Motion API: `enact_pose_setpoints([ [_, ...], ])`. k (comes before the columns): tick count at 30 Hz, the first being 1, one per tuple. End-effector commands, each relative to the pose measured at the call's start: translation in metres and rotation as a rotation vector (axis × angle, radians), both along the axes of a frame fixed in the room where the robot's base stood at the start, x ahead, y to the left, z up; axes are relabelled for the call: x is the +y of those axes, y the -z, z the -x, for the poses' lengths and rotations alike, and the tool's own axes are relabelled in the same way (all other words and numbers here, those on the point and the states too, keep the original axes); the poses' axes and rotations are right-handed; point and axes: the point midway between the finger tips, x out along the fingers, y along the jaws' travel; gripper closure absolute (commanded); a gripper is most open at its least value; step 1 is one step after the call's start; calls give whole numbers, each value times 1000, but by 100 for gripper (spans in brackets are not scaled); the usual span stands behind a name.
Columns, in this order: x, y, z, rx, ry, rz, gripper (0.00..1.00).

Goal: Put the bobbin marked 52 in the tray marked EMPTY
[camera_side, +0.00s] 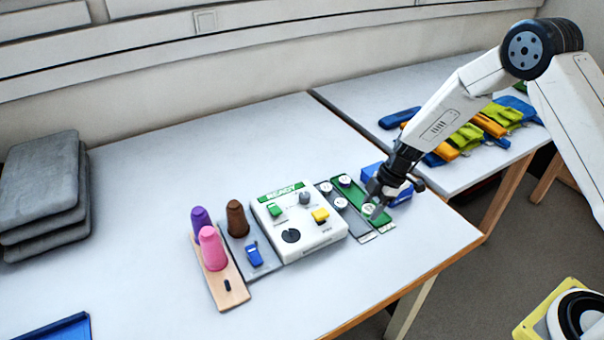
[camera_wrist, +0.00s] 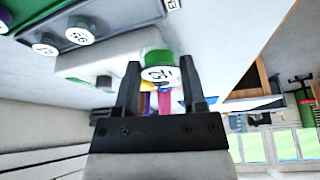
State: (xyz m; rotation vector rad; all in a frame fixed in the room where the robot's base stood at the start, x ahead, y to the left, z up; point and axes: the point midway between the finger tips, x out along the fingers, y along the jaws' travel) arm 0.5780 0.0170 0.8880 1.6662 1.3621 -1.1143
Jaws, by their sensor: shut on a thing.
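My gripper (camera_side: 377,203) is low at the right side of the work table. It is shut on a green bobbin with a white top (camera_wrist: 158,74), which shows between the fingers in the wrist view. The number on its top is tilted and hard to read. In the side view the held bobbin (camera_side: 369,208) is over or at the near end of the green tray (camera_side: 358,196). A grey tray (camera_side: 351,219) lies beside it with white-topped bobbins (camera_side: 341,204). Another bobbin (camera_side: 345,181) is at the far end of the green tray. The tray labels are unreadable.
A white device marked READY (camera_side: 300,222) stands left of the trays. Purple, pink (camera_side: 212,248) and brown (camera_side: 237,219) cones stand further left. A blue box (camera_side: 398,192) is behind my gripper.

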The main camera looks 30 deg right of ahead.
Motion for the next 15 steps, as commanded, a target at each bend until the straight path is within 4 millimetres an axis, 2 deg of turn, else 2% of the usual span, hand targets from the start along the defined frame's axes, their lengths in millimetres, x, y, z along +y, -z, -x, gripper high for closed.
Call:
enact_pose_setpoints([
  [6, 1, 24, -18, 1, 0, 1, 100],
  [15, 1, 36, -30, -1, 0, 0, 100],
])
